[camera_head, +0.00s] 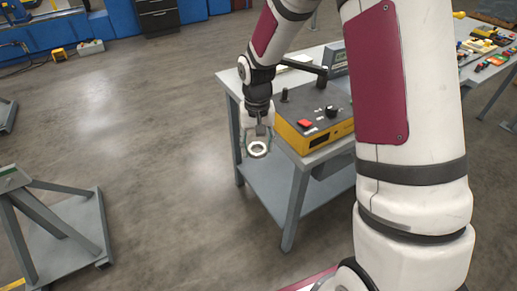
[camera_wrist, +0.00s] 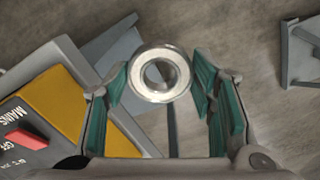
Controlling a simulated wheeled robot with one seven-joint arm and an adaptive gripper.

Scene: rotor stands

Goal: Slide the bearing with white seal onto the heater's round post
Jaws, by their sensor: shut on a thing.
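The bearing with white seal (camera_wrist: 160,95) is a silvery ring with a pale face and an open hole. In the wrist view it sits between the green-padded fingers of my gripper (camera_wrist: 160,78). In the head view my gripper (camera_head: 258,134) points down and holds the bearing (camera_head: 249,149) in the air, beside the table's left edge and left of the heater. The heater (camera_head: 328,134) is a yellow and dark grey box with a red switch. A short dark upright post (camera_head: 284,96) stands at its back left, clear of the bearing. The heater also shows in the wrist view (camera_wrist: 50,105).
The heater stands on a grey table (camera_head: 232,82) with a lower shelf. A dark bar on an upright (camera_head: 321,78) rises behind the heater's top. Another bench (camera_head: 485,65) with small parts is at the far right.

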